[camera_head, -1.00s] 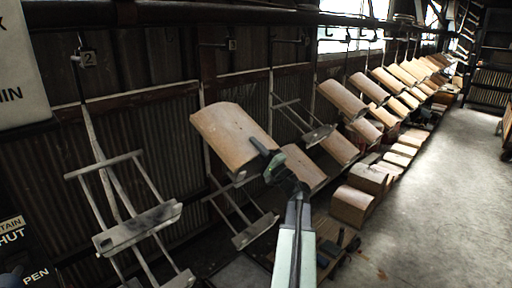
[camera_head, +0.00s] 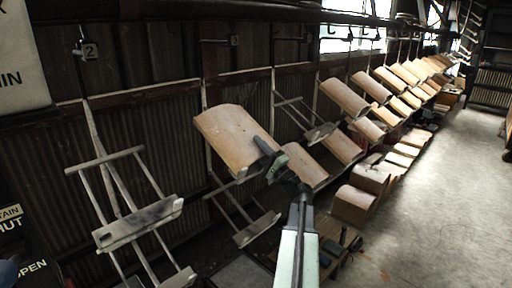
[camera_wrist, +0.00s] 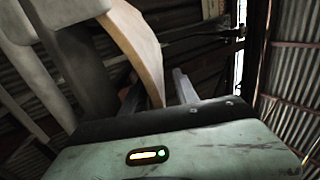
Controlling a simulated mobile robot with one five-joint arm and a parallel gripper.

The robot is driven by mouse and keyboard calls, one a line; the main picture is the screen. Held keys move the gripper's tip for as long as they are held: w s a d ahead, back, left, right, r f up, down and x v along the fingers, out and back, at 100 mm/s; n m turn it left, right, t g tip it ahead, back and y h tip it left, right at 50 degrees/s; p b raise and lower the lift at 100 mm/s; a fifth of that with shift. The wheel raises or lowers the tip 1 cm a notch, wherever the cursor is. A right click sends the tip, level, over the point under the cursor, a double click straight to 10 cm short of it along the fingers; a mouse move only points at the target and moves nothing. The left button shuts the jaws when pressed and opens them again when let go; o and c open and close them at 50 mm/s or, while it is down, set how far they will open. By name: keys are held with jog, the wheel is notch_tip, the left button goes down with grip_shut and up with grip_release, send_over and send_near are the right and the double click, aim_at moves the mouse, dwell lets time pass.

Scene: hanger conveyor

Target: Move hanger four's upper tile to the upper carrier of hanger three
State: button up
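A tan curved tile (camera_head: 225,135) is tilted in front of hanger three, whose number plate (camera_head: 234,40) shows above. My gripper (camera_head: 268,158) is at the tile's right edge and appears shut on it. The wrist view shows the tile's curved edge (camera_wrist: 140,40) between my fingers. The tile covers hanger three's upper carrier, so I cannot tell whether it touches it. Hanger three's lower carrier (camera_head: 257,229) is empty. Hanger four's upper carrier (camera_head: 318,133) is empty. A tile (camera_head: 303,165) sits lower, beside my gripper, apparently on hanger four's lower carrier.
Hanger two (camera_head: 138,222) on the left has empty carriers. Several tile-laden hangers (camera_head: 345,97) run back to the right. Stacked tiles (camera_head: 352,203) stand on the floor below them. The concrete floor (camera_head: 430,230) on the right is clear. Corrugated panels stand behind the hangers.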

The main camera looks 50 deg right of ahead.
aim_at(265, 155)
jog(key=b+v, duration=0.3)
jog(key=v, duration=0.4)
jog(key=shift+f, duration=0.1)
jog(key=shift+s, duration=0.2)
